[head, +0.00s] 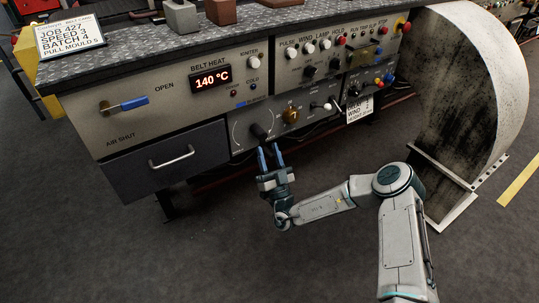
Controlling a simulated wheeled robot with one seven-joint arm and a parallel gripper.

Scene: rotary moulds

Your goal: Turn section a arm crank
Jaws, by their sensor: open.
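A dark crank handle (259,131) sticks out of the lower grey panel, beside a thin curved line marked on that panel. I take it for the section a arm crank; its label is too small to read. My gripper (270,149) is open, with two blue fingers pointing up at the panel. In the picture the fingertips are just below and slightly right of the handle. Nothing is between the fingers. I cannot tell how much depth separates them from the handle.
Left of the crank is a drawer with a pale handle (172,158). Above are a blue-gripped lever (124,105) and a display (210,80) reading 140 °C. A large curved metal guard (480,80) stands far right.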

